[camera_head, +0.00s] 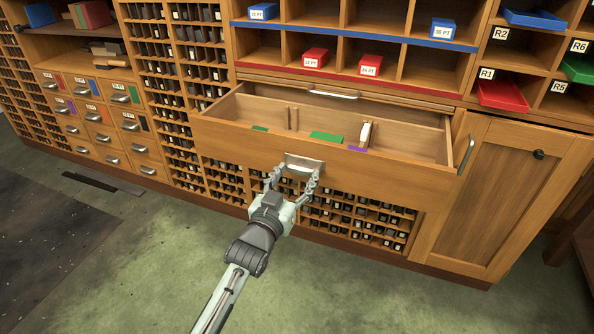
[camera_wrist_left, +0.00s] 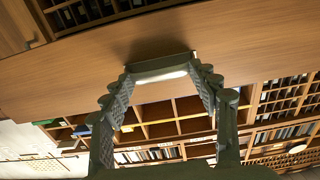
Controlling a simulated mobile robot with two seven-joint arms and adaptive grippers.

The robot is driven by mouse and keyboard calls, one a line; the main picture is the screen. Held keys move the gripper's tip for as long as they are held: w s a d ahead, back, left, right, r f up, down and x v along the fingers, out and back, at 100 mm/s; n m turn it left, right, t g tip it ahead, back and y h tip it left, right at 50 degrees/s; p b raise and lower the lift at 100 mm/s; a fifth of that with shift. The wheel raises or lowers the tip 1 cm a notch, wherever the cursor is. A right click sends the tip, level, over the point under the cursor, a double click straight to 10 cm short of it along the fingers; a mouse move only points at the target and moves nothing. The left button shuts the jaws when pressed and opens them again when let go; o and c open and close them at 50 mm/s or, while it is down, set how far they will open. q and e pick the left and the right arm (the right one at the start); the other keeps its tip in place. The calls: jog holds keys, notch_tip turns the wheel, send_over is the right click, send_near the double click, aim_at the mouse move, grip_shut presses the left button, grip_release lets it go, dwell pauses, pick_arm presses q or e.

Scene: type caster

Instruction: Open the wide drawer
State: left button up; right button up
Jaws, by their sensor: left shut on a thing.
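The wide drawer (camera_head: 380,172) stands pulled out from the wooden cabinet, with its inside showing in the head view. Its metal cup handle (camera_head: 305,163) is at the middle of the drawer front. My left gripper (camera_head: 293,174) is shut on this handle, one finger at each side of it. In the left wrist view the fingers of my left gripper (camera_wrist_left: 163,85) reach to the handle (camera_wrist_left: 161,73) on the wooden drawer front (camera_wrist_left: 70,75). My right gripper is not in view.
Inside the drawer are thin dividers and green (camera_head: 326,137) and purple pieces. A cabinet door (camera_head: 505,190) stands to the right. Small labelled drawers (camera_head: 100,115) are at the left. Shelves with red and blue trays are above. The green floor (camera_head: 340,290) in front is clear.

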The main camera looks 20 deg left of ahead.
pick_arm(q)
jog(key=shift+s, duration=0.3)
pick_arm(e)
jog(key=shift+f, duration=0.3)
pick_arm(q)
jog(key=o, duration=1.6)
jog(key=shift+c, duration=0.2)
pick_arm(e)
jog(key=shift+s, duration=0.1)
pick_arm(q)
jog(key=s, duration=1.2)
jog(key=shift+a, duration=0.2)
